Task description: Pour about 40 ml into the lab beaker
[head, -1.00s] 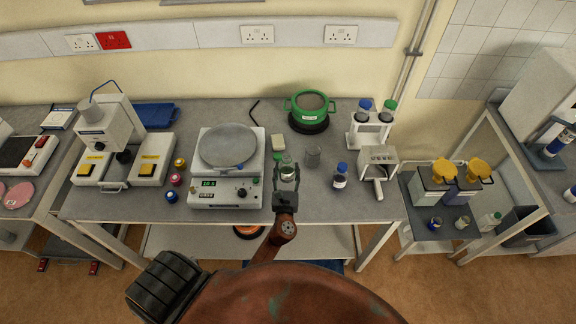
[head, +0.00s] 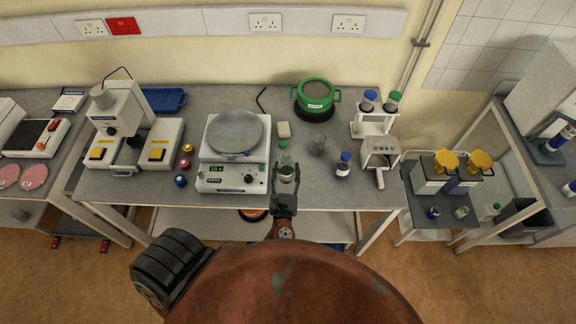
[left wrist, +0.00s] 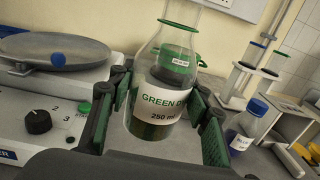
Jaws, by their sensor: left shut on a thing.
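My left gripper (head: 285,196) is shut on a clear glass bottle (head: 287,174), seen from above in the head view. In the left wrist view the gripper's fingers flank the bottle (left wrist: 160,92), which is labelled "GREEN D…" and "250 ml". Dark green liquid shows low in it. It looks roughly upright; its top is cut off in that view. The glass beaker (head: 317,145) stands on the bench beyond and right of the bottle, apart from it. I cannot make out the beaker in the left wrist view. A small green cap (head: 283,143) lies on the bench. My right gripper is out of view.
A balance (head: 233,178) with a wide pan stands left of the bottle. A green pot (head: 316,94) is behind the beaker. A blue-capped bottle (head: 343,166) and a white device (head: 380,154) stand to its right. Bare bench (head: 318,184) lies in front of the beaker.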

